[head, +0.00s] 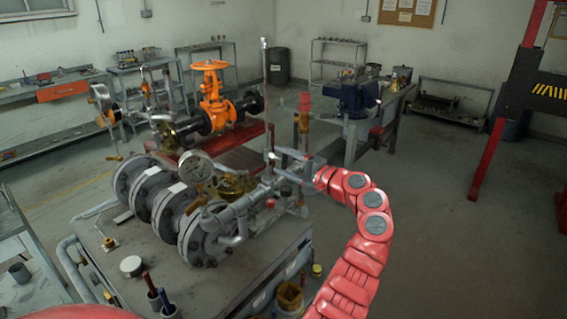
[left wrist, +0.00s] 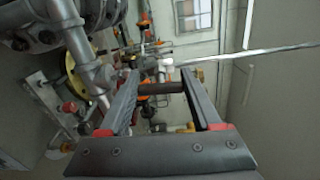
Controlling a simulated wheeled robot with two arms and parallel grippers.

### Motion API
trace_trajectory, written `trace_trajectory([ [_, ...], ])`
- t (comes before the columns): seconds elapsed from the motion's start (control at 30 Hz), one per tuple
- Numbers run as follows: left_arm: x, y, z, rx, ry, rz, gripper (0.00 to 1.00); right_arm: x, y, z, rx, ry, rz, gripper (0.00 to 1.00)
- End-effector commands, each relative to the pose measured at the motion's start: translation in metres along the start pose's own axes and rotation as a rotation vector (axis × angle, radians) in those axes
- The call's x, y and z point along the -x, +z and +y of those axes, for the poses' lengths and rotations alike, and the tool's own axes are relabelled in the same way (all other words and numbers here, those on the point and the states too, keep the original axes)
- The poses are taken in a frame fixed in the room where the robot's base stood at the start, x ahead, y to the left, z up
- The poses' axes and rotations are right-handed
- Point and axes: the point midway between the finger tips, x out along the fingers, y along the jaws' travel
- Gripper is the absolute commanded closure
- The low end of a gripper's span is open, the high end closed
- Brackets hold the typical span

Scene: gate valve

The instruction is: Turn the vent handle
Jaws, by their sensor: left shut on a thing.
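My left gripper (head: 290,163) is at the right end of the pipe assembly, at the end of my curved red arm. In the left wrist view its two grey fingers (left wrist: 161,82) are spread around a short dark brown bar (left wrist: 175,87), which I take for the vent handle. The jaws are shut on it, with the bar spanning the gap between them. In the head view the handle is hidden by the gripper. My right gripper is not in view.
Flanged pipes (head: 165,205) with a pressure gauge (head: 197,168) stand left of the gripper on a bench. A thin upright rod (head: 264,90) and a red-capped brass fitting (head: 304,115) rise close behind it. The floor (head: 450,200) to the right is clear.

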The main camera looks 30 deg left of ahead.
Motion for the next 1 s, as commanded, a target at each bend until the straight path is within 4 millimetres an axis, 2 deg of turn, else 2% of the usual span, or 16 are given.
trace_trajectory([
  [0.1,0.0,0.0,0.001,-0.002,0.002,0.0,0.91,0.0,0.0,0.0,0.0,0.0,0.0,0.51],
  [0.13,0.0,0.0,0.001,-0.002,0.002,0.0,0.31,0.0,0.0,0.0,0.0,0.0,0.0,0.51],
  [0.27,0.0,0.0,0.001,-0.002,0.001,0.0,0.08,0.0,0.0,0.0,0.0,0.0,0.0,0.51],
  [0.3,0.0,0.0,0.001,-0.002,0.001,0.0,0.05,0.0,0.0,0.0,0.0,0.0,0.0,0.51],
  [0.67,0.006,-0.001,0.001,-0.001,0.0,0.002,0.05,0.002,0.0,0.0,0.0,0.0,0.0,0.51],
  [0.77,0.02,-0.002,0.002,0.0,-0.001,0.004,0.05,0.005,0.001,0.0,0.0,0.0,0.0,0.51],
  [0.87,0.043,-0.001,0.003,-0.001,0.001,0.002,0.05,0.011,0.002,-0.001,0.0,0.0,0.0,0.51],
  [1.0,0.082,-0.002,0.003,-0.002,0.001,0.006,0.05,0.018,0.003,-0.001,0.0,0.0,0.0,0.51],
])
